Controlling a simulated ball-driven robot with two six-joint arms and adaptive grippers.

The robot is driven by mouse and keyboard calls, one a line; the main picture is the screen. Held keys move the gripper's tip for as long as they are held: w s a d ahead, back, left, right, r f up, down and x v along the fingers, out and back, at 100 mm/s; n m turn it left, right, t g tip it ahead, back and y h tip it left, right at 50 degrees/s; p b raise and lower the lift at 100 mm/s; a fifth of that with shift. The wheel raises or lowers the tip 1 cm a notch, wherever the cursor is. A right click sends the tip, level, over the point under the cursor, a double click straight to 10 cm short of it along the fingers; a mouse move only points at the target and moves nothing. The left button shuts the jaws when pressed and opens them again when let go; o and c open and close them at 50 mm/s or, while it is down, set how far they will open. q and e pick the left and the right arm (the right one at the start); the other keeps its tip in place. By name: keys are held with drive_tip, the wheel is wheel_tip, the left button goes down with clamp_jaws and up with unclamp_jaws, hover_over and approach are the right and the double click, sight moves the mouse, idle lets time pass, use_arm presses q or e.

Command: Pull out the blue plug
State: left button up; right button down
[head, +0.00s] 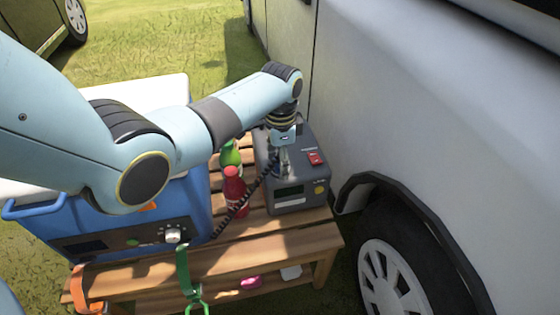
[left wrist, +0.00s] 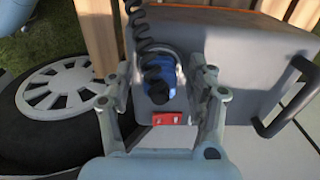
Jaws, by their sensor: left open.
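The blue plug (left wrist: 160,78) sits in the top face of the grey power box (left wrist: 235,60), with a black coiled cord (left wrist: 146,35) running from it. My left gripper (left wrist: 163,70) is open, with one finger on each side of the plug; I cannot tell whether they touch it. In the head view my left gripper (head: 281,160) points down over the grey box (head: 300,198) and mostly hides the plug. The cord (head: 240,203) hangs from there toward the blue cooler (head: 150,225). My right gripper is not in view.
The box stands on a slatted wooden bench (head: 270,235) beside a white vehicle (head: 420,110) with a wheel (head: 385,275). A red switch (head: 315,158) is on the box. Red (head: 235,188) and green (head: 230,155) bottles stand between box and cooler.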

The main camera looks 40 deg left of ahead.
use_arm(q)
drive_tip(key=shift+c, duration=0.2)
clamp_jaws()
drive_tip(key=shift+r, duration=0.1)
drive_tip(key=shift+r+p, duration=2.95)
drive_tip(key=shift+p, duration=0.25)
